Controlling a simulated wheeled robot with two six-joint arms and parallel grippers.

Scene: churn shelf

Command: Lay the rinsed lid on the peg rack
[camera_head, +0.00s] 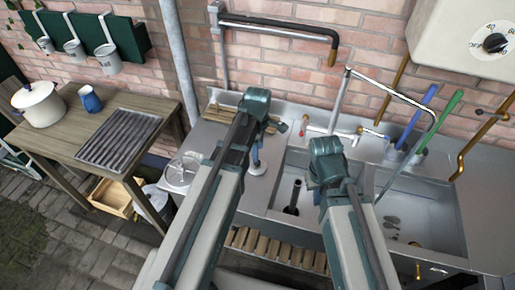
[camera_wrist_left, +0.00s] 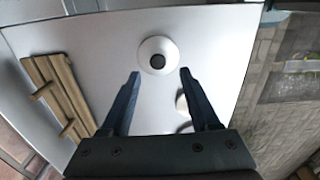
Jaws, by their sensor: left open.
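A round white lid with a dark centre (camera_wrist_left: 158,55) lies on the metal surface in the left wrist view, just past the fingertips and lined up with the gap between them. My left gripper (camera_wrist_left: 160,74) is open and empty. A wooden rack with short pegs (camera_wrist_left: 55,95) is at the left of that view, apart from the gripper. In the head view the rack (camera_head: 220,113) shows partly beside my left arm, near the wall. A pale piece below my left wrist (camera_head: 257,168) may be the lid. My right gripper (camera_head: 328,165) is over the sink; its fingers are hidden.
A double metal sink (camera_head: 430,215) with a tap (camera_head: 390,95) is at the right. Blue and green handles stand behind it. Clear round vessels (camera_head: 186,168) stand left of my left arm. A wooden table (camera_head: 60,120) holds a pot, jug and dark slatted tray.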

